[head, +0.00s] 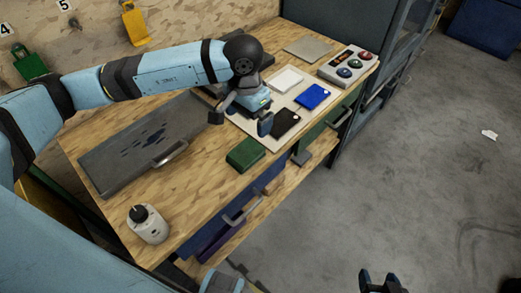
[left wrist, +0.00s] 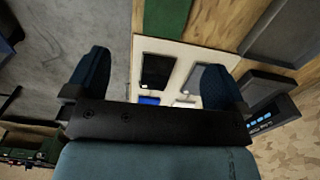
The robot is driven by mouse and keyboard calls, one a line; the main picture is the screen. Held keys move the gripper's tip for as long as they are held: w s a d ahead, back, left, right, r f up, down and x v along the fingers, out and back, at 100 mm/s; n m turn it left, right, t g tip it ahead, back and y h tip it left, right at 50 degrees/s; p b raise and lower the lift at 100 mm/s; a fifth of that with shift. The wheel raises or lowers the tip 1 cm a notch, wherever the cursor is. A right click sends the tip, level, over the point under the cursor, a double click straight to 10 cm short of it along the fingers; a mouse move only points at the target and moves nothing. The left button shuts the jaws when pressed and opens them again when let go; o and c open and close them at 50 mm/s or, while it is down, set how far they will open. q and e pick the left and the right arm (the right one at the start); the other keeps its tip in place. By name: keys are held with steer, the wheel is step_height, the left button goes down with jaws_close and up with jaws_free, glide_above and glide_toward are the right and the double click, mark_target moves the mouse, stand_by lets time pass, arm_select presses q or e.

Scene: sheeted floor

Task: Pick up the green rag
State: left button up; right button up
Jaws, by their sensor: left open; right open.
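The green rag (head: 246,154) is a folded, dark green block lying on the wooden workbench near its front edge. It also shows at the top of the left wrist view (left wrist: 168,15), partly cut off by the frame. My left gripper (head: 241,120) is open and empty above the bench, over the near part of the white board and just behind the rag; its fingers (left wrist: 155,80) are spread wide in the left wrist view. My right gripper (head: 383,283) is open and empty at the bottom edge of the head view, over the floor, apart from the bench.
A white board (head: 273,136) holds black (head: 285,122), blue (head: 313,96) and white (head: 286,78) rectangles. A button box (head: 348,66) stands at the back right. A grey metal case (head: 120,160) lies left, a white-grey device (head: 148,226) at front left. Drawers (head: 226,218) jut below.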

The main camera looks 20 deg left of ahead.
arm_select(q)
glide_above(247, 150)
step_height(247, 150, down, 8)
steer(key=shift+d+r, duration=0.1)
steer(key=shift+d, duration=0.05)
steer(key=shift+f, duration=2.85)
steer(key=c, duration=1)
arm_select(e)
steer(key=shift+s, duration=0.2)
arm_select(q)
step_height(247, 150, up, 20)
steer(key=shift+r, duration=0.1)
